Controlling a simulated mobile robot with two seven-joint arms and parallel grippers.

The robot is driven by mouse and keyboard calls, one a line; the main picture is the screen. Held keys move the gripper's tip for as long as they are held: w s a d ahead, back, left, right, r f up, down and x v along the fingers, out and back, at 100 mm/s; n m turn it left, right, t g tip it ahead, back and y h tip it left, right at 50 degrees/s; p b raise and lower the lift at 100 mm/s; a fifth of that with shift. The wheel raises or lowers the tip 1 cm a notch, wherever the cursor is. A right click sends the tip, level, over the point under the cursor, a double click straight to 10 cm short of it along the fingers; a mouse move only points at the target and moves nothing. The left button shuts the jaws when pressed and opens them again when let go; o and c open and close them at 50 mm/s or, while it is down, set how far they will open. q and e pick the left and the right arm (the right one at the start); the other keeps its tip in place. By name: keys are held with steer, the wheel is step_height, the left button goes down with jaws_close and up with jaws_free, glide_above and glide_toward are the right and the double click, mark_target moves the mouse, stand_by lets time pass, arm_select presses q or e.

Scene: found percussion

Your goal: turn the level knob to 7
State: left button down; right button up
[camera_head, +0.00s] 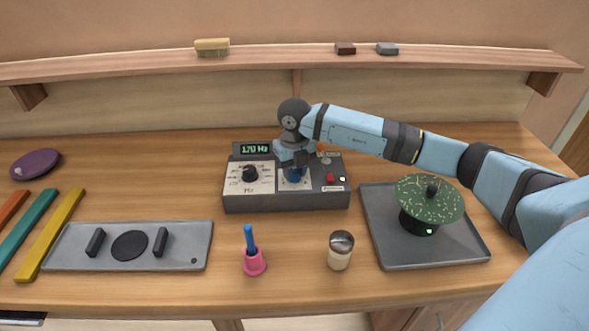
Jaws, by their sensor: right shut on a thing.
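The grey control box (286,202) stands in the middle of the table. Its small display (255,149) reads about 120 Hz in green. A black knob (250,174) sits on the left white dial plate of the box. A blue knob (294,175) sits on the right dial plate, which I take to be the level knob. My right gripper (294,168) points down over the blue knob and is shut on it. The gripper hides much of that dial, so I cannot read the knob's setting. My left gripper is not in view.
A grey tray (462,250) with a green speckled disc (429,196) stands right of the box. A shaker (340,250) and a pink cup (254,263) with a blue stick stand in front. A grey plate (75,243) and coloured bars (50,233) lie left. A shelf (130,66) runs behind.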

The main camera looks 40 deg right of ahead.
steer(key=m+p, duration=0.1)
steer(key=m, duration=0.5)
steer(key=shift+r, duration=0.15)
steer(key=m+p, duration=0.1)
steer(key=m, duration=0.5)
steer(key=shift+m+p, duration=0.35)
steer(key=shift+m, duration=0.05)
steer(key=shift+m+p, duration=0.3)
steer(key=shift+m, duration=0.6)
steer(key=m+p, duration=0.1)
steer(key=m, duration=0.2)
steer(key=shift+w+m, duration=0.1)
steer(key=shift+m, duration=0.2)
steer(key=shift+m+p, duration=0.35)
steer(key=shift+m, duration=0.15)
steer(key=o, duration=0.8)
steer(key=shift+o, duration=0.6)
